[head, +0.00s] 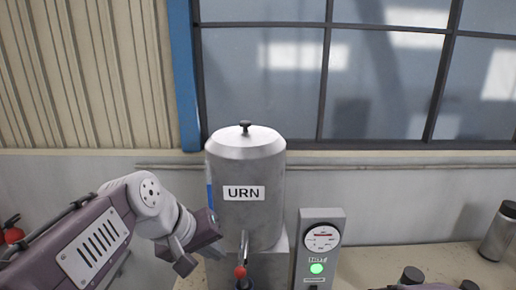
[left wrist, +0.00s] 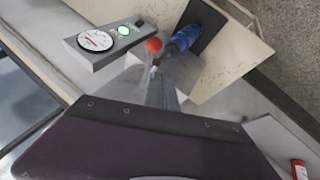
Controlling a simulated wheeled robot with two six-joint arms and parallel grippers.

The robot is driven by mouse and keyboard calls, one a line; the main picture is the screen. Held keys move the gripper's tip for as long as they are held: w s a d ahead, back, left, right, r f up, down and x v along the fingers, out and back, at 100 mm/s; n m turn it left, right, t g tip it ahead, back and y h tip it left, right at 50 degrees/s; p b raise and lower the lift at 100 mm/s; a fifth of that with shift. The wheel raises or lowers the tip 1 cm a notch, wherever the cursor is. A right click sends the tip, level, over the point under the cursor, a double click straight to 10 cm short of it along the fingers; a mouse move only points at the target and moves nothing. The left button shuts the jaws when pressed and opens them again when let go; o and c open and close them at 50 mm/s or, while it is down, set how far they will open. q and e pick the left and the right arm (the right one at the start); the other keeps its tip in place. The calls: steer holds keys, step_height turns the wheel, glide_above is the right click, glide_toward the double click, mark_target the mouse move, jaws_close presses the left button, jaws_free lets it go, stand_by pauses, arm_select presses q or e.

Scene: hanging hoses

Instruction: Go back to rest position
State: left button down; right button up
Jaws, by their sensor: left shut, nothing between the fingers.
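My left gripper (head: 200,254) is shut and empty. In the head view it is low and just left of the steel urn (head: 246,205), which is labelled URN. I cannot tell whether it touches the urn. The urn's tap has a red knob (head: 239,271), a little right of the gripper. The knob (left wrist: 154,45) also shows in the left wrist view, beyond the purple gripper body that fills the lower part. My right gripper does not show in either view.
A grey panel (head: 307,260) with a dial and a lit green light stands right of the urn. A metal flask (head: 499,232) stands at the right edge of the bench. A blue bottle-like thing (left wrist: 185,38) lies near the knob in the wrist view. Windows and a wall are behind.

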arm_select(q)
steer(key=s+a+f+m+g+y+b, duration=0.1)
steer(key=s+a+f, duration=0.1)
steer(key=f, duration=0.8)
steer(key=s+a+f+m+g+y+b, duration=0.1)
steer(key=s+f, duration=0.4)
steer(key=f, duration=0.6)
steer(key=s+a+f+m+g+y+b, duration=0.1)
steer(key=s+a+f, duration=0.3)
steer(key=f, duration=0.6)
steer(key=shift+s+a+f+g+y+b, duration=0.2)
steer(key=shift+a+g+y+b, duration=0.25)
steer(key=shift+a+b, duration=0.25)
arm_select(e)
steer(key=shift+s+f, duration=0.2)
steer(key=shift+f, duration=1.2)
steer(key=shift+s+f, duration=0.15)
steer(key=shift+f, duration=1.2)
arm_select(q)
steer(key=shift+s+r, duration=0.1)
steer(key=shift+s, duration=0.05)
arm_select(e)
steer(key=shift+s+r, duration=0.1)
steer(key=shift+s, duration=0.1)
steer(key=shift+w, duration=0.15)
